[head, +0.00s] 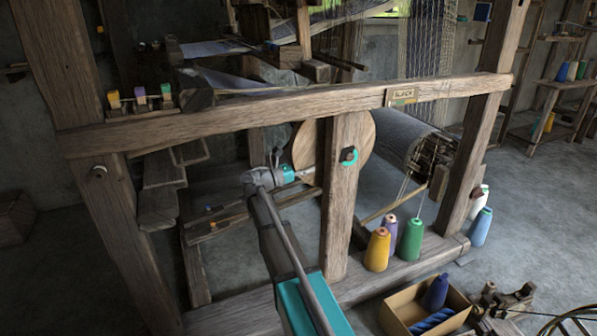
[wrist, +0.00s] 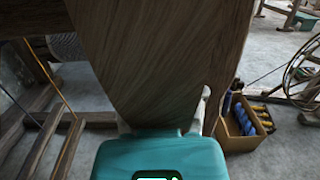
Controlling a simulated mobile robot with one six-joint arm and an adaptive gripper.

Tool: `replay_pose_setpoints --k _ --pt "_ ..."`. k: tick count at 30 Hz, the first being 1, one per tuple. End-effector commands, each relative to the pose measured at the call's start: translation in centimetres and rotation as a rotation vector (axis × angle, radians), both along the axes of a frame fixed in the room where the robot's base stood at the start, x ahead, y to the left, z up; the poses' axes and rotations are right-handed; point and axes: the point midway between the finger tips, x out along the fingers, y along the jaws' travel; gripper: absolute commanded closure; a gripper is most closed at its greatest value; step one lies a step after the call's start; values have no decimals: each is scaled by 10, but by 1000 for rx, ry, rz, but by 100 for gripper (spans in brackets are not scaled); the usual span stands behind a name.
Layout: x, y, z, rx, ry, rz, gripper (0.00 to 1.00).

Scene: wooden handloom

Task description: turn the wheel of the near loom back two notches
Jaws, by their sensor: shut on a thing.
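The wheel (head: 304,146) of the near loom is a round wooden disc, partly hidden behind an upright post (head: 342,205). My gripper (head: 300,173) reaches in from the front and meets the wheel's lower left rim. In the wrist view the wheel (wrist: 160,60) fills the middle, and one pale finger shows on each side of its edge, so my gripper (wrist: 163,118) is shut on the rim. A small sign (head: 403,97) on the top beam seems to read SLACK.
Yarn cones, including a yellow one (head: 377,250) and a green one (head: 412,240), stand on the loom's lower beam right of the post. A cardboard box (head: 398,308) with blue yarn is on the floor. The long top beam (head: 250,112) crosses above my arm.

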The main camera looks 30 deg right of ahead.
Motion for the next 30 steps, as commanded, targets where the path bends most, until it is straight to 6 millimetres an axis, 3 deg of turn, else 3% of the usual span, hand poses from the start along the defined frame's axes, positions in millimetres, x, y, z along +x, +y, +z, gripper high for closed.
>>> replay_pose_setpoints --k 3,12,13,18,30 --pt "-3 -11 -1 -16 2 -13 100" --pt "-3 -13 0 -19 2 -16 100" --pt "-3 -13 0 -19 2 -16 43" --pt "-3 -13 0 -17 2 -16 16" --pt "-4 -12 -1 -16 1 -17 16"
